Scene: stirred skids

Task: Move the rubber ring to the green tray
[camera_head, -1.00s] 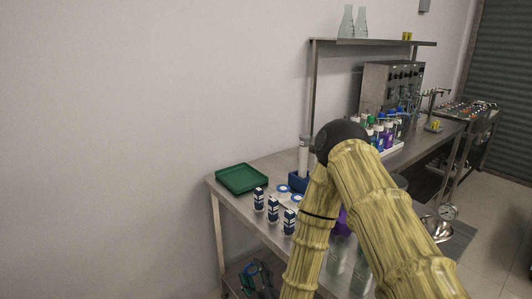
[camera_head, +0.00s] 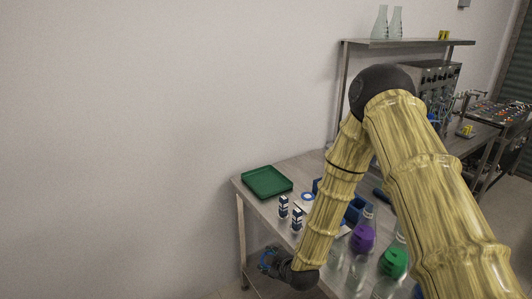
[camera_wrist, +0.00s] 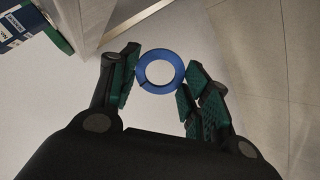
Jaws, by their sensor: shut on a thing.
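The rubber ring is a blue ring (camera_wrist: 141,66), held between the two fingers of my gripper (camera_wrist: 160,68) in the wrist view. My gripper is shut on its outer sides, and its open middle shows the pale floor below. In the head view my gripper (camera_head: 268,261) hangs low, in front of the workbench's near left leg and below the bench top. The ring is too small there to make out clearly. The green tray (camera_head: 267,181) lies flat on the far left corner of the bench, above and apart from my gripper. It looks empty.
A purple flask (camera_head: 363,234) and a green flask (camera_head: 393,259) stand to the right, beside my arm. The bench edge (camera_wrist: 130,22) and a labelled box (camera_wrist: 14,22) show close in the wrist view.

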